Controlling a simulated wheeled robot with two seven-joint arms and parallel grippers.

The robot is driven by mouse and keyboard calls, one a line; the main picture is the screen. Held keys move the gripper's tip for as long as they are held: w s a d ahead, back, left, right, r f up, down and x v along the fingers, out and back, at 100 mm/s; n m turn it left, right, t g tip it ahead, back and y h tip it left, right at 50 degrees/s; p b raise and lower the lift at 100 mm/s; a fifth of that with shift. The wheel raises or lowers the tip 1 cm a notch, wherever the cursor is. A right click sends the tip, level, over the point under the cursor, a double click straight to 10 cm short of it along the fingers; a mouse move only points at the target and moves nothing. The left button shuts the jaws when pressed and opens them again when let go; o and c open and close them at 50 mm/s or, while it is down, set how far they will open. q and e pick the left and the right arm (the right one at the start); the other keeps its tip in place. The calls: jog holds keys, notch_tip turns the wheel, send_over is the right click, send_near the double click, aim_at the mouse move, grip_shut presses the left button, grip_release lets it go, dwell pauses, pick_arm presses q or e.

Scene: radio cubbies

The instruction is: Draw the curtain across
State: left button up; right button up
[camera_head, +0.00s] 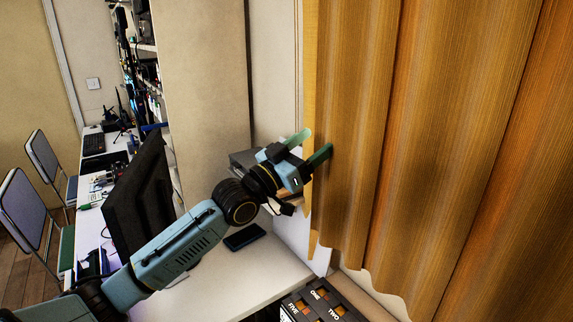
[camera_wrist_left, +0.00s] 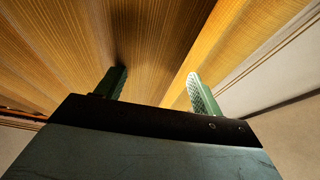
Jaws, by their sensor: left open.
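The orange-brown curtain (camera_head: 430,130) hangs in vertical folds over the right half of the head view, its left edge near the wall corner. My left gripper (camera_head: 314,146) is at that left edge, its two green fingers apart. One finger lies in front of the curtain and the other is left of the edge. In the left wrist view the curtain (camera_wrist_left: 150,45) fills the upper part, and the open fingers of the left gripper (camera_wrist_left: 158,88) point at its folds. I cannot tell whether cloth lies between the fingers. My right gripper is not in view.
A white desk (camera_head: 265,270) with a dark flat device (camera_head: 244,237) lies below my left arm. A black monitor (camera_head: 138,195) stands left of the arm. A dark box with lettering (camera_head: 322,300) sits below the curtain. Chairs (camera_head: 30,205) stand at far left.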

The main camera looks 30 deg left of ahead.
pick_arm(q)
jog(key=v, duration=0.8)
jog(key=shift+b, duration=0.4)
